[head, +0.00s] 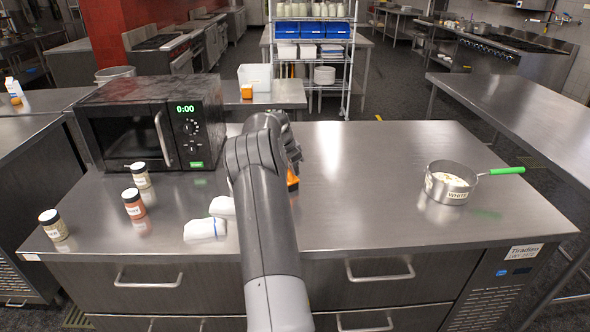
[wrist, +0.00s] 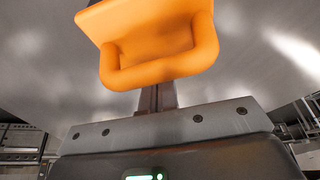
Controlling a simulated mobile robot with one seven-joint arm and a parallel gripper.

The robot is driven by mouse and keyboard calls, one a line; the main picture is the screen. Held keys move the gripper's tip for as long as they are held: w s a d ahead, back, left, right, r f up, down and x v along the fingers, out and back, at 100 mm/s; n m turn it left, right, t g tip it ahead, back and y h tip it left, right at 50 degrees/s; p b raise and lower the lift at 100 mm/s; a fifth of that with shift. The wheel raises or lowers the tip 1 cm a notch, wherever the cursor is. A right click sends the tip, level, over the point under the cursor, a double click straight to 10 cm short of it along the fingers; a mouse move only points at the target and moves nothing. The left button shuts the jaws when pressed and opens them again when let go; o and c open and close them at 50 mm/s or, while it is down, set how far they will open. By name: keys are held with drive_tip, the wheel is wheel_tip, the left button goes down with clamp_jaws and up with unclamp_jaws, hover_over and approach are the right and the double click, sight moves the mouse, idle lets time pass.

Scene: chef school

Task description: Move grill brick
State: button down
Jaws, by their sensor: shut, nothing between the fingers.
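The grill brick (wrist: 150,67) shows in the wrist view as an orange block with a thick looped handle, close to the camera at the top. In the head view only a small orange part of it (head: 293,180) shows on the steel counter, beside my arm, which hides the rest. My gripper (wrist: 156,97) is shut with nothing in it. Its dark fingers reach up to the handle's lower bar in the wrist view, and the handle covers their tips. I cannot tell whether they touch it. In the head view my arm hides the fingers.
A microwave (head: 152,122) stands at the back left of the counter (head: 370,190). A pan (head: 450,183) with a green handle is at right. The counter's centre right is clear.

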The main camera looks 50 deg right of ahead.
drive_tip(key=d, duration=0.2)
drive_tip(key=s+d, duration=0.1)
drive_tip(key=d, duration=0.1)
drive_tip(key=shift+s, duration=0.1)
drive_tip(key=v, duration=1)
drive_tip(key=shift+a, duration=0.25)
